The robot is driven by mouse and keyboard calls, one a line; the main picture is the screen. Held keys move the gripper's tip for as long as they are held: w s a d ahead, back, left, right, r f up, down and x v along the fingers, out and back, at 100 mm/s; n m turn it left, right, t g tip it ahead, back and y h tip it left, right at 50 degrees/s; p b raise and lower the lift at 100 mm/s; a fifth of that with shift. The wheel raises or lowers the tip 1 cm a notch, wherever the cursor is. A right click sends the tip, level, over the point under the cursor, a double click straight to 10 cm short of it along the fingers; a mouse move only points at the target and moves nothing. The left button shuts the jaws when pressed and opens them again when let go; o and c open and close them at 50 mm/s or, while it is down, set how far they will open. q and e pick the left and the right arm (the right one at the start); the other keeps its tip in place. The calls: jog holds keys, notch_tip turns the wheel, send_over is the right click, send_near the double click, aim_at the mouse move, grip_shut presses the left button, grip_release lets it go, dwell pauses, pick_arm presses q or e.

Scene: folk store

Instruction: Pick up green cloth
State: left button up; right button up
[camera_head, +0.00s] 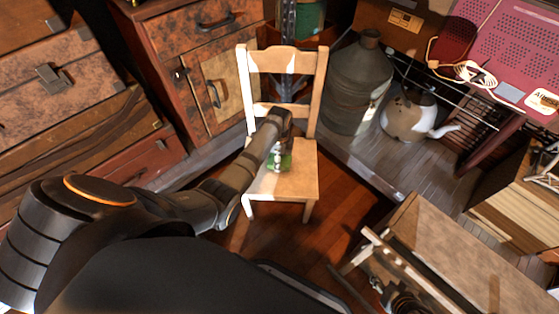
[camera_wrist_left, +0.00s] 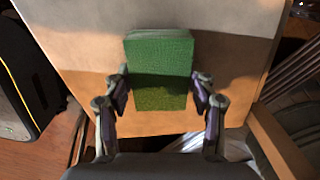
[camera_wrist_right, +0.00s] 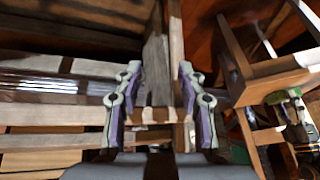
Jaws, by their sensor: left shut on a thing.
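The green cloth (camera_head: 280,161) is a folded block on the seat of a small pale wooden chair (camera_head: 299,184) in the head view. In the left wrist view the cloth (camera_wrist_left: 160,60) lies between the two fingers of my left gripper (camera_wrist_left: 161,88), which is shut on it. The arm and gripper hide part of the cloth in the head view. My right gripper (camera_wrist_right: 158,75) is open in the right wrist view, its fingers apart with nothing held between them. Wooden pieces show beyond it.
The chair's backrest (camera_head: 287,60) rises behind the cloth. A wooden cabinet (camera_head: 200,70) stands behind on the left. A large metal can (camera_head: 357,88) and a kettle (camera_head: 408,115) stand on the right. A wooden table (camera_head: 455,255) is at lower right.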

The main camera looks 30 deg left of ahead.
pick_arm(q)
notch_tip(320, 180, up, 4)
jog(key=shift+f+p, duration=0.25)
jog(key=shift+p, duration=0.65)
pick_arm(e)
notch_tip(320, 180, up, 8)
jog(key=s+d+g+h+p, duration=0.1)
jog(key=s+d+g+p, duration=0.1)
jog(key=d+g+p, duration=0.3)
pick_arm(q)
jog(key=s+d+r+p, duration=0.3)
jog(key=s+r, duration=0.6)
jog(key=s, duration=0.4)
jog(key=shift+s+r, duration=0.25)
jog(key=shift+s, duration=0.05)
pick_arm(e)
notch_tip(320, 180, down, 10)
jog(key=t, duration=0.1)
jog(key=shift+w+h, duration=0.25)
jog(key=shift+h, duration=0.15)
pick_arm(q)
jog(key=shift+d, duration=0.1)
pick_arm(e)
jog(key=shift+f, duration=0.1)
pick_arm(q)
jog(key=o, duration=0.4)
jog(key=c, duration=0.3)
pick_arm(e)
jog(key=shift+a, duration=0.1)
